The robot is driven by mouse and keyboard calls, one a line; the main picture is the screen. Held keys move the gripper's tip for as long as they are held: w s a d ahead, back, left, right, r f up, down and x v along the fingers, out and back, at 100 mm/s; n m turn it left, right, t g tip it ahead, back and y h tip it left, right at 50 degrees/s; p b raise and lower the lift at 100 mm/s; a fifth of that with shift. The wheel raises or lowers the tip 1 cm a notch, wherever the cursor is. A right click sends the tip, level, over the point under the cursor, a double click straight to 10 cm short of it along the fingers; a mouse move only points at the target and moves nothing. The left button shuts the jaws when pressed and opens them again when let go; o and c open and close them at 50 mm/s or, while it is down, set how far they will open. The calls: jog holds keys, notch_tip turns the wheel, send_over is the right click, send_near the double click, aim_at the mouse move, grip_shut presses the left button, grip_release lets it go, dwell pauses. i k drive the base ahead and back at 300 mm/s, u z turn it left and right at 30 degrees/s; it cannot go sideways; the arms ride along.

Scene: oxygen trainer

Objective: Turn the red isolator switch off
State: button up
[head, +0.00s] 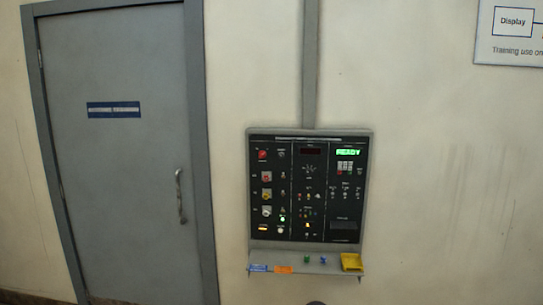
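A black control panel (284,222) in a grey housing is fixed to the wall, right of the door. A red knob (262,155) sits at its upper left; it looks like the red isolator switch, but its position and label are too small to read. A green display (346,153) at the upper right reads "READY". My gripper is not in view.
A grey shelf (302,271) juts out below the panel. It holds a blue tag (258,268), an orange tag (283,269), small green and blue items and a yellow tray (351,262).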

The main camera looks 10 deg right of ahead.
aim_at(262, 154)
jog(key=z, duration=0.2)
jog(key=i, duration=0.9)
jog(key=u, duration=0.4)
